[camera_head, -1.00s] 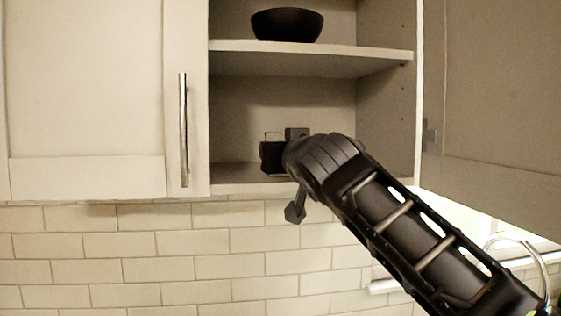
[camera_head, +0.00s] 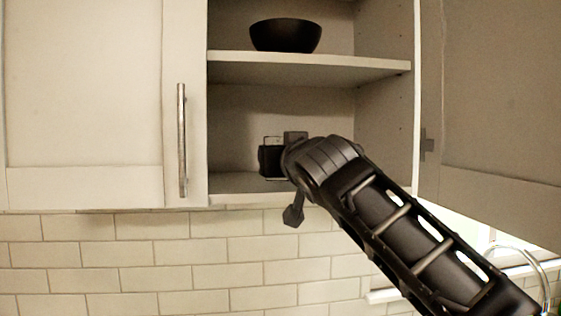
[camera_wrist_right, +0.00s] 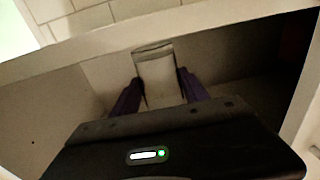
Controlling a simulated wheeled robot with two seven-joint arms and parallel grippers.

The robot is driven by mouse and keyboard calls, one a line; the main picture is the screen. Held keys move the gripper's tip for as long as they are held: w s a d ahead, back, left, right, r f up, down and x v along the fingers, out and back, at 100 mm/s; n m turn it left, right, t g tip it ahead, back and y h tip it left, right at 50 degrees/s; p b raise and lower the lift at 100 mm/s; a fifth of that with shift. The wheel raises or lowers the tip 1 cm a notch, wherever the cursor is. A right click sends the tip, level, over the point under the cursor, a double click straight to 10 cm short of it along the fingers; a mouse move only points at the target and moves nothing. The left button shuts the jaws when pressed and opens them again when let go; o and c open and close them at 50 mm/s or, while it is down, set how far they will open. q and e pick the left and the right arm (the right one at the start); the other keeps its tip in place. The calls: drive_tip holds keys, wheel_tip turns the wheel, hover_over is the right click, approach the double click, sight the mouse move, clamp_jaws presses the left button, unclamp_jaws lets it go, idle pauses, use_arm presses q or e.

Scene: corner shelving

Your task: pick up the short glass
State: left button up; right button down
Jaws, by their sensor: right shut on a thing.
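The short glass (camera_head: 272,139) is clear and stands upright in the lower compartment of the open wall cabinet. In the head view my right gripper (camera_head: 272,160) covers most of it, leaving its rim and thin outline showing. In the right wrist view the glass (camera_wrist_right: 157,76) sits between the two dark fingers of my right gripper (camera_wrist_right: 160,92), which is shut on it. The glass looks slightly raised off the shelf board, but its base is largely hidden. My left gripper is in neither view.
A shelf board (camera_head: 300,69) holding a black bowl (camera_head: 286,35) is above the gripper. The cabinet's bottom board (camera_head: 240,198) lies below. An open door (camera_head: 492,110) stands at right, a closed door with a handle (camera_head: 182,140) at left.

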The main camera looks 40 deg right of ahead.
wheel_tip(320, 180, up, 9)
drive_tip(key=p, duration=0.2)
idle(0.9)
